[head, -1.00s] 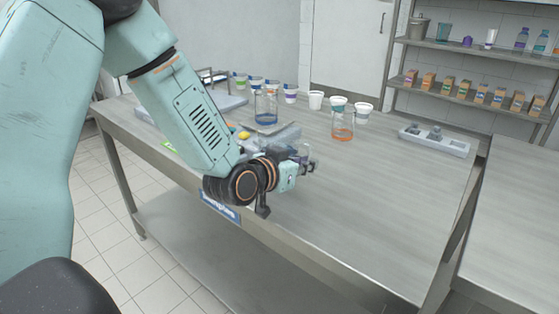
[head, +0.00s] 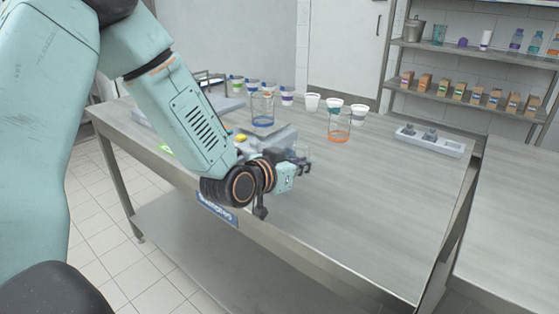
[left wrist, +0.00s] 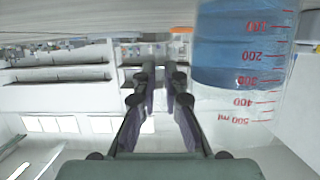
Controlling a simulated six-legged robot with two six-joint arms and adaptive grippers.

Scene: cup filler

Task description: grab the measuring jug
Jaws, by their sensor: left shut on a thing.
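The measuring jug (left wrist: 240,55) is clear, with red marks up to 500 ml and blue liquid to about the 300 mark. It stands large and close at the right of the left wrist view, which is upside down. In the head view it is hard to make out behind my left gripper (head: 303,164), low over the table's front part. The left fingers, also in the left wrist view (left wrist: 164,85), are nearly together beside the jug's wall. They are shut on the jug, seemingly at its handle, but the contact is not clear. My right gripper is not in view.
A clear beaker with a blue base (head: 263,108) and one with an orange base (head: 340,125) stand on the table (head: 360,210). Several cups line the back, including a white cup (head: 311,103). A grey tray (head: 445,146) lies at the right. The front right is clear.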

